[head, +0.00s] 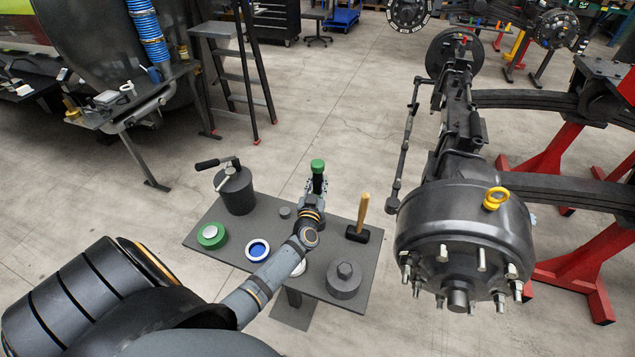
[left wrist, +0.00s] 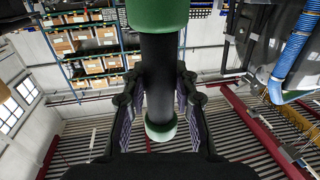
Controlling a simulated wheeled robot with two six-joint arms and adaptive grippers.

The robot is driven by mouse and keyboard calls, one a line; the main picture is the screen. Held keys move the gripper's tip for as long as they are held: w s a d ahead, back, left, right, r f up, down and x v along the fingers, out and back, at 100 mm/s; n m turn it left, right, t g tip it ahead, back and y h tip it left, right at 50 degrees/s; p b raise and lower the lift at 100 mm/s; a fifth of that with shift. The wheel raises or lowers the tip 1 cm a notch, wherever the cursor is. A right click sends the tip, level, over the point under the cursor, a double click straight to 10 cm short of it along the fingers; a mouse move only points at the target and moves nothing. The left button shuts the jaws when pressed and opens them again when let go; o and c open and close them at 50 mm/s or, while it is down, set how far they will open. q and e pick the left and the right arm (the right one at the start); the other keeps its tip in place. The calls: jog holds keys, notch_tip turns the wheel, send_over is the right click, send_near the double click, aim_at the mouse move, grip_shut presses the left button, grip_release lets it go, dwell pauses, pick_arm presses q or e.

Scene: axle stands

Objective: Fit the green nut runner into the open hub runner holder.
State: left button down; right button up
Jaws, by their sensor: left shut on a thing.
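The green nut runner (head: 318,166) has a green top end and a dark shaft. It stands roughly upright in my left gripper (head: 316,187) above the far edge of the small grey table. In the left wrist view the dark shaft of the nut runner (left wrist: 158,75) lies between the two fingers of my left gripper (left wrist: 158,95), with a wide green part at the top and a green-rimmed pale end below. The gripper is shut on the shaft. I cannot tell which thing is the open hub runner holder. My right gripper is out of view.
The table (head: 220,260) bears a dark canister (head: 236,190), a green ring (head: 212,236), a white-and-blue ring (head: 258,250), a hammer (head: 361,220) and a round grey block with a hex top (head: 344,278). A large studded axle hub (head: 465,235) stands close right.

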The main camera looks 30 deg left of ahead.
aim_at(317, 193)
pick_arm(q)
jog(key=shift+f+b, duration=1.6)
jog(key=shift+f, duration=0.5)
jog(key=c, duration=1)
grip_release()
jog(key=shift+c, duration=0.2)
jog(key=shift+o, duration=0.3)
jog(key=shift+s+f, duration=0.15)
jog(key=shift+f, duration=0.1)
jog(key=v, duration=1.1)
jog(key=shift+s+d+r, duration=0.2)
jog(key=shift+s+d, duration=0.05)
jog(key=shift+s, duration=0.1)
